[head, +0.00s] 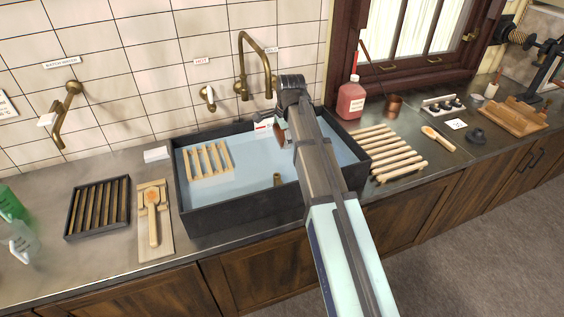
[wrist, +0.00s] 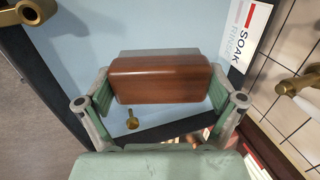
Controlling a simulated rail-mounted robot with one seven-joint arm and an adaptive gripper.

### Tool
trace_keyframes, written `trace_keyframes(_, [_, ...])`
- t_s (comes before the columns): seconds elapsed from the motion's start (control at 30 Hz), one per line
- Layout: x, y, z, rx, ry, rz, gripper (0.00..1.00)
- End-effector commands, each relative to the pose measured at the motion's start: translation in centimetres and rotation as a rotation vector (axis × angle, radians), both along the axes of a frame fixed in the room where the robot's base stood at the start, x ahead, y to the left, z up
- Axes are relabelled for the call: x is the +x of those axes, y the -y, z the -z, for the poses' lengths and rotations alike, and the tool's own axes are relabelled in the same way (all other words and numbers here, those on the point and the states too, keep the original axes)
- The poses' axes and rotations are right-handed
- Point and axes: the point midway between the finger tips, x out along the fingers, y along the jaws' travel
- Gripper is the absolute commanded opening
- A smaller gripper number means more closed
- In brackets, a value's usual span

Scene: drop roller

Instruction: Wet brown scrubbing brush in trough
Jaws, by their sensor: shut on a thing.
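The brown scrubbing brush (wrist: 160,78) has a smooth reddish-brown block, with a grey strip along its far side. My gripper (wrist: 161,94) is shut on it, with a green-padded finger at each end of the block. In the head view the brush (head: 280,131) shows only partly beside my arm, over the trough's back part; my gripper is mostly hidden there. The trough (head: 225,216) is a dark rectangular basin holding pale blue water (head: 247,157). The brush appears to be above the water; I cannot tell whether it touches.
A wooden slatted rack (head: 208,161) lies in the trough's left part, and a brass drain pipe (head: 277,180) stands near its middle. A brass tap (head: 241,62) arches behind. A red bottle (head: 351,98) and wooden slats (head: 386,153) are right of the trough.

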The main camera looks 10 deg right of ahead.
Motion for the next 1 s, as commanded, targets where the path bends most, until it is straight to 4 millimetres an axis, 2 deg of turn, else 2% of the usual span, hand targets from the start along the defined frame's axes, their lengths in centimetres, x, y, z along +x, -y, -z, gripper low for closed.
trace_keyframes(0.37, [0.0,0.0,-0.1,0.0,0.0,0.0,0.65])
trace_keyframes(0.77, [0.0,0.0,-2.9,0.0,0.001,0.0,0.65])
trace_keyframes(1.0, [0.0,0.0,-3.0,0.0,0.0,0.0,0.65])
